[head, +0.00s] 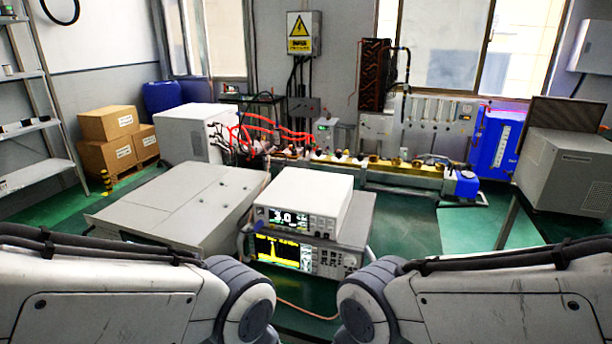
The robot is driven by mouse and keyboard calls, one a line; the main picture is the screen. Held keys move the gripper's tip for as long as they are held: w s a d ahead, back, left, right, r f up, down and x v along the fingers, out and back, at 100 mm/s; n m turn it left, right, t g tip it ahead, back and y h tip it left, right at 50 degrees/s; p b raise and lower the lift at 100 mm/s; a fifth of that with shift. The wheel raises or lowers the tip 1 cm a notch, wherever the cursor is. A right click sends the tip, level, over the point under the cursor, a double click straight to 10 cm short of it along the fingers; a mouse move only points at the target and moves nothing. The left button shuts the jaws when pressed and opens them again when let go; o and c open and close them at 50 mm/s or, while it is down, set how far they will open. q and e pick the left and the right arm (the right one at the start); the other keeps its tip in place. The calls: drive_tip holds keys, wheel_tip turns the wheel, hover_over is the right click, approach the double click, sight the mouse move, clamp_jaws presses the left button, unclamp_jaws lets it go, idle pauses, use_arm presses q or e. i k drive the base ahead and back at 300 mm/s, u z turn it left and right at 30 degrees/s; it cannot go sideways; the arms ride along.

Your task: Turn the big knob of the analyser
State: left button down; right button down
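The analyser (318,262) is the lower instrument in the middle of the head view, with a dark screen (280,252) showing a yellow trace. Small buttons fill the right part of its front panel. A round knob (349,260) seems to sit at the panel's right end, but it is too small to tell its angle. A white-topped meter (305,200) reading about 3.0 stands on top of the analyser. My left and right arms come in low on either side, below the analyser. Both grippers are out of view.
A large grey cabinet (180,205) stands left of the analyser. Behind is a brass and grey waveguide line (400,172) with red cables (265,133). A cable (305,311) runs below the analyser. Green floor (405,232) shows to the right.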

sight(349, 261)
drive_tip(key=z, duration=1.85)
drive_tip(key=k, duration=0.75)
drive_tip(key=u, duration=1.8)
